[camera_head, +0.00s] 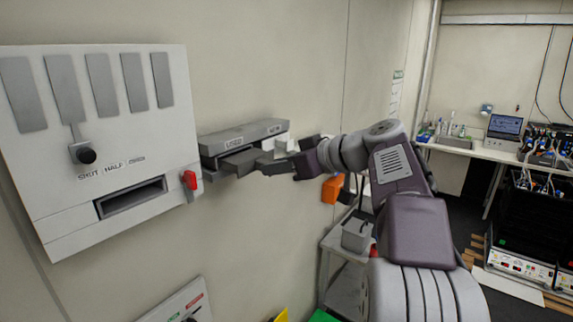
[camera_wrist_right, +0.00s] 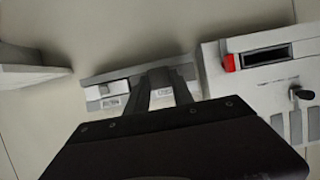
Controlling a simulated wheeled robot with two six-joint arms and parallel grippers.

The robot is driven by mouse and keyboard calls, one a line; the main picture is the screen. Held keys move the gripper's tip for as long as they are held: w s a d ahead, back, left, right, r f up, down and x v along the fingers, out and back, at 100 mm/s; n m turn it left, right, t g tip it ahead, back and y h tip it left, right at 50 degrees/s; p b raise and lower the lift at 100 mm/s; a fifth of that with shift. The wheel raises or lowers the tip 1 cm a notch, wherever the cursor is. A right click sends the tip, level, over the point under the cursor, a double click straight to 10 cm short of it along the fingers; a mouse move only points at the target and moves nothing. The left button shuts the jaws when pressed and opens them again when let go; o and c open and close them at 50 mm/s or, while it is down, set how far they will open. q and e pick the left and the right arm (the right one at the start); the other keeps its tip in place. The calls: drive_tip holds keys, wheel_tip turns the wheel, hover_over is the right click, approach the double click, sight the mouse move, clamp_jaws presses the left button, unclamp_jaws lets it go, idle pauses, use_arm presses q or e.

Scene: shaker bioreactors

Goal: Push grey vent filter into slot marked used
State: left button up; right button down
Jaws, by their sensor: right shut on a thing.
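A grey two-slot holder (camera_head: 245,135) is fixed to the wall, with a USED label on its left part and a second label, seemingly NEW, on its right. The grey vent filter (camera_head: 243,161) is a flat block at the slot under the USED label; how deep it sits I cannot tell. My right gripper (camera_head: 272,165) is shut on the filter's near end. In the right wrist view the right gripper's fingers (camera_wrist_right: 161,88) reach to the holder (camera_wrist_right: 97,78) and hide the filter. A white block (camera_wrist_right: 106,90) sits at the other slot. My left gripper is not in view.
A white panel (camera_head: 150,130) with a lever, a dark slot and a red knob (camera_head: 190,180) stands close left of the holder. An orange object (camera_head: 332,189) and a grey cart (camera_head: 345,270) are to the right and below. A bench (camera_head: 480,150) stands farther right.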

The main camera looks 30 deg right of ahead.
sight(257, 159)
drive_tip(key=shift+w+a, duration=0.15)
drive_tip(key=shift+w, duration=0.05)
drive_tip(key=shift+s+b, duration=0.15)
drive_tip(key=shift+b, duration=0.2)
drive_tip(key=shift+b, duration=0.3)
idle(0.3)
drive_tip(key=shift+w+a, duration=0.4)
drive_tip(key=shift+w, duration=0.6)
drive_tip(key=shift+w+a, duration=0.4)
drive_tip(key=shift+w, duration=0.65)
drive_tip(key=shift+w+a, duration=0.4)
drive_tip(key=shift+w, duration=0.6)
idle(3.2)
drive_tip(key=c, duration=1)
unclamp_jaws()
